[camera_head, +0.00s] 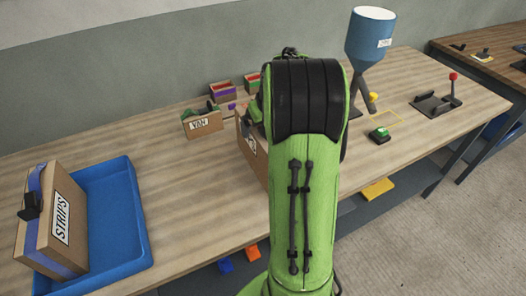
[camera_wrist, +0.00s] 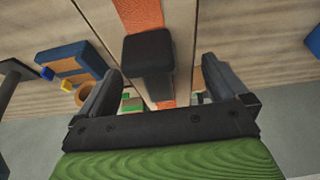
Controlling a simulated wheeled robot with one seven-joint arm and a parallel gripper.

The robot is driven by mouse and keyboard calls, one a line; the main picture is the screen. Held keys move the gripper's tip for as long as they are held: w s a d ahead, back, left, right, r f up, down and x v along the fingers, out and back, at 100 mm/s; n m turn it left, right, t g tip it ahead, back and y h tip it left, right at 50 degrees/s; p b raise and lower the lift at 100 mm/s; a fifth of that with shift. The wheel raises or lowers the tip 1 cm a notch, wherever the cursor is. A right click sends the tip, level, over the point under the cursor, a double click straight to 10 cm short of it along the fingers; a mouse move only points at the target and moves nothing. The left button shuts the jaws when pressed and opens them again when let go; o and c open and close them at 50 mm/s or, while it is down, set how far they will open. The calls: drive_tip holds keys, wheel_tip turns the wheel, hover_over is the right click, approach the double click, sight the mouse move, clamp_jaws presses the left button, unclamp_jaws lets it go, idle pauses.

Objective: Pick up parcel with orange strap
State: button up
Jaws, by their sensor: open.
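The parcel with the orange strap (camera_wrist: 104,22) lies below my gripper in the wrist view. Its orange strap (camera_wrist: 140,14) runs down the middle, and a black block-like grip (camera_wrist: 147,50) sits on the strap. My gripper (camera_wrist: 162,74) is open, with one finger on each side of the black grip; whether the fingers touch it I cannot tell. In the head view a cardboard parcel (camera_head: 249,143) shows partly behind my green arm, with a cut-off label. Its strap and my fingertips are hidden there.
A small VAN box (camera_head: 201,124) and strapped boxes (camera_head: 222,91) stand behind. A blue hopper (camera_head: 369,40) and a red-knobbed lever (camera_head: 451,88) stand right. The table's left middle is clear.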

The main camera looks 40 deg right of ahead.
drive_tip(key=shift+w+f, duration=0.25)
drive_tip(key=shift+f, duration=0.2)
drive_tip(key=shift+r, duration=0.1)
drive_tip(key=shift+c, duration=0.8)
clamp_jaws()
